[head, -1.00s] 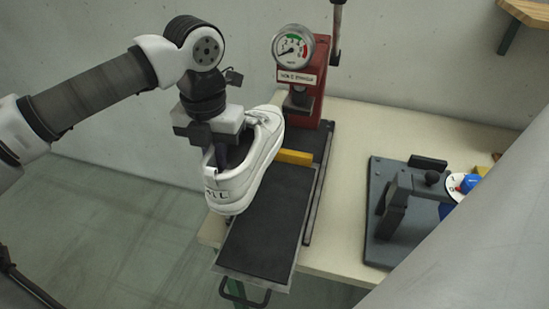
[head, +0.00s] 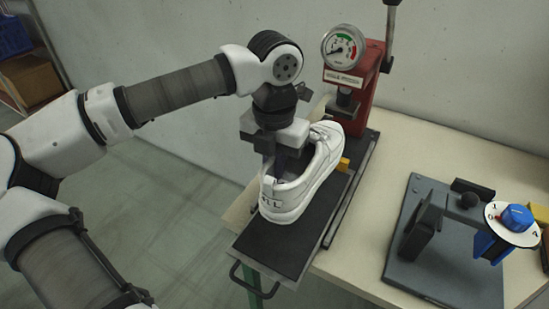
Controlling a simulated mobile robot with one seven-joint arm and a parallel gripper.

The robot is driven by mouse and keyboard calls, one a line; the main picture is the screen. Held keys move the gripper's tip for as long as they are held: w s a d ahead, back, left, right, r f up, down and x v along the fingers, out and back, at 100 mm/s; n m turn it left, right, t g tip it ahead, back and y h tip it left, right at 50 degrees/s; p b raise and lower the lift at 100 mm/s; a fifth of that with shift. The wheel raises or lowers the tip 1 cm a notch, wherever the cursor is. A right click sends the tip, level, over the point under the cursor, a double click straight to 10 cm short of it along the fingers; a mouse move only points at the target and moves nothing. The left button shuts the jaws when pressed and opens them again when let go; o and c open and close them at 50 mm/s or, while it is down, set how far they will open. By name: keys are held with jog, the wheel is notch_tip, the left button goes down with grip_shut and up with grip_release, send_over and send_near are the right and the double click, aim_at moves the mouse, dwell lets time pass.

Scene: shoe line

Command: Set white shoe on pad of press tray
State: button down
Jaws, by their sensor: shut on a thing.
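The white shoe (head: 310,178) is in the middle of the head view, its heel toward me and its toe toward the press. My gripper (head: 283,165) is shut on the shoe at its left side near the heel opening; the fingertips are partly hidden. The shoe is over the dark pad of the press tray (head: 285,239), and I cannot tell whether its sole touches the pad. The red press (head: 368,88) with a round gauge (head: 343,46) stands at the tray's far end.
A yellow block (head: 344,164) shows beside the shoe's right side. A grey fixture plate (head: 440,268) with a blue knob (head: 516,217) stands on the bench (head: 401,165) at right. The tray's handle (head: 253,280) sticks out over the bench's front edge.

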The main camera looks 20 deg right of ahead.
jog(key=shift+f+b, duration=3.1)
jog(key=shift+f, duration=1.2)
jog(key=shift+f+b, duration=0.55)
jog(key=shift+b, duration=0.05)
jog(key=c, duration=1.5)
grip_release()
